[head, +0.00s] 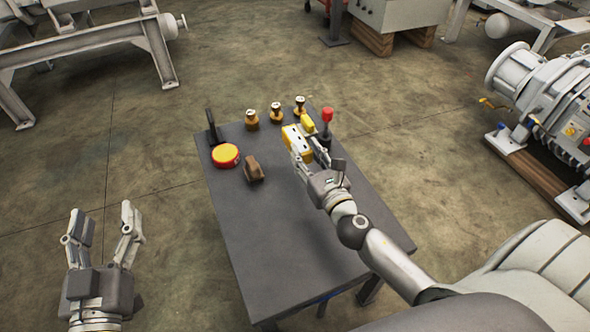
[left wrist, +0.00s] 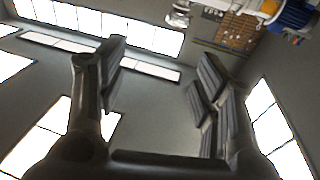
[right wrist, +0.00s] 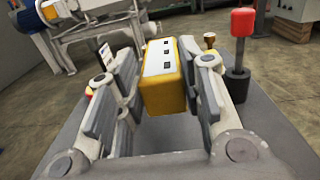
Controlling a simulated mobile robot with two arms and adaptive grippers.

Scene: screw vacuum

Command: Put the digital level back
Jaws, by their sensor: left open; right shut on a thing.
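The digital level looks like a yellow box with a white face (head: 296,138), at the far right part of the grey table (head: 275,225). My right gripper (head: 303,158) is shut on it. In the right wrist view the level (right wrist: 163,78) sits between the finger pads, with small dark marks on its white face. I cannot tell whether its underside touches the table. My left gripper (head: 103,222) is open and empty, left of the table over the floor. In the left wrist view its fingers (left wrist: 155,85) are spread with nothing between them.
Near the level stand a red-topped black tool (head: 327,122) and several brass-coloured pieces (head: 276,112). A red and yellow disc (head: 225,156), a brown block (head: 253,170) and a dark upright bracket (head: 212,127) are to the left. The table's near half is clear.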

